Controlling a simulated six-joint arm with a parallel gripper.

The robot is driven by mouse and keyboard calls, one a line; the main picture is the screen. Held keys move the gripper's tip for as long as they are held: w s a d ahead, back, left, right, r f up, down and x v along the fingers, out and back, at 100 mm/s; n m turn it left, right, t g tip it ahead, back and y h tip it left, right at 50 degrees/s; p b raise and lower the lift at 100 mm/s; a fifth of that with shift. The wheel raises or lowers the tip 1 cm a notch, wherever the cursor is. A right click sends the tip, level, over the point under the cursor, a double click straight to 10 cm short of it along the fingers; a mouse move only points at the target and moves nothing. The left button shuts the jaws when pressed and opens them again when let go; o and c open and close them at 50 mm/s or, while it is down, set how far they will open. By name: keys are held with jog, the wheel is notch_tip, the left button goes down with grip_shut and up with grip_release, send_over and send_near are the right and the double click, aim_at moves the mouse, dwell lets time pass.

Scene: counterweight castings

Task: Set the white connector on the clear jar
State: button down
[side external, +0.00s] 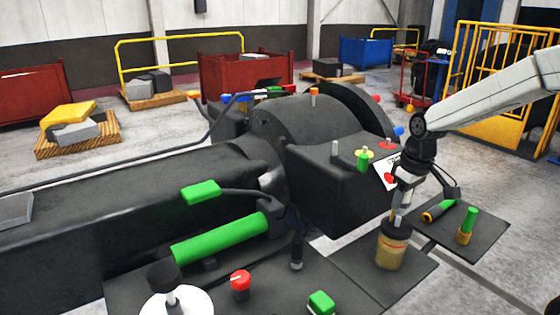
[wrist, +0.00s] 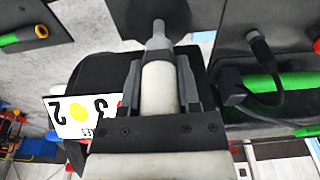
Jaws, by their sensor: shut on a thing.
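My gripper (side external: 400,203) points down over the clear jar (side external: 390,256), which stands on a dark plate at the lower right of the side view. The jar looks yellowish with a dark band near its top. In the wrist view my gripper (wrist: 158,75) is shut on the white connector (wrist: 158,88), a pale cylinder with a narrower grey end (wrist: 158,36) pointing away from the wrist. In the side view the connector is small and partly hidden by the fingers. Its lower end is at or just above the jar's top; I cannot tell whether they touch.
A large dark casting (side external: 320,150) with coloured knobs stands behind left. A white card (side external: 386,173) is beside my wrist. A red knob (side external: 240,281) is at front left.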

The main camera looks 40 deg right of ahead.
aim_at(398, 217)
jog(key=shift+f, duration=1.75)
dwell(0.8)
jog(key=shift+c, duration=1.2)
grip_release()
jog(key=shift+r, duration=0.15)
jog(key=shift+s+r, duration=0.15)
jog(key=shift+r, duration=1.1)
jog(key=shift+s+r, duration=0.2)
jog(key=shift+r, duration=1.05)
jog(key=shift+s+r, duration=0.15)
jog(key=shift+r, duration=1.1)
jog(key=shift+a, duration=0.1)
jog(key=s+a+f+t, duration=0.1)
jog(key=s+a+f, duration=0.6)
jog(key=f, duration=0.5)
jog(key=a, duration=0.2)
jog(key=shift+a, duration=0.4)
